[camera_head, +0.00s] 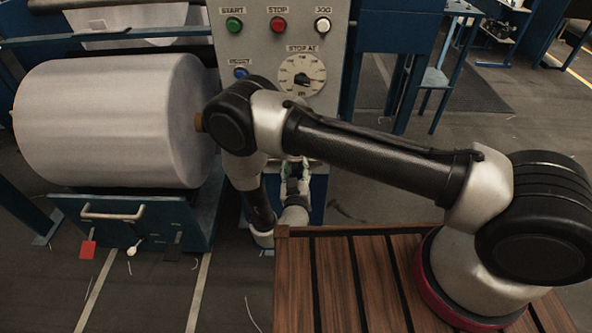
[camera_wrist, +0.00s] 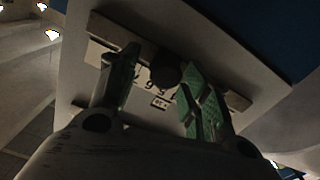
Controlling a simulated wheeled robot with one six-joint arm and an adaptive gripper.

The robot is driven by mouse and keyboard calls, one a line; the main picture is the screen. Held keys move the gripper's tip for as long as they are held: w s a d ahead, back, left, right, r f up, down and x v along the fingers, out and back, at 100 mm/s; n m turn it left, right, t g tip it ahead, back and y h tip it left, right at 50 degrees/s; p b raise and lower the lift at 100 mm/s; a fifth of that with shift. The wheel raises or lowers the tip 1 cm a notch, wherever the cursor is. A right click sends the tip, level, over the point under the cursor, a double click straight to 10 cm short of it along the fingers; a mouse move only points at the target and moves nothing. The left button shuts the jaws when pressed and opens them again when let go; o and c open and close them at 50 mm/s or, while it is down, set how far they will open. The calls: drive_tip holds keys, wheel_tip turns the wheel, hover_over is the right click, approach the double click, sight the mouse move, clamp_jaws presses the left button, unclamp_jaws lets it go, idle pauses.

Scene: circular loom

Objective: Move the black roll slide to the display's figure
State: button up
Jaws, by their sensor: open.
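In the wrist view a round black knob (camera_wrist: 166,74), which looks like the roll slide, sits on a pale bar across a light panel. Below it is a white scale strip (camera_wrist: 143,78) with dark, tilted digits. A small framed display (camera_wrist: 160,103) sits under the strip; its figure is too small to read surely. My gripper (camera_wrist: 160,66) is open, with one green-padded finger on each side of the knob. I cannot tell whether either finger touches it. In the head view my gripper (camera_head: 294,178) is low in front of the control cabinet, and the knob is hidden.
The grey control cabinet (camera_head: 262,55) carries START, STOP and JOG buttons and a STOP AT dial (camera_head: 302,75). A large white fabric roll (camera_head: 110,122) stands left of my arm. A slatted wooden top (camera_head: 340,285) is under my arm's base.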

sight(296, 167)
wheel_tip(296, 167, up, 9)
idle(0.3)
idle(0.5)
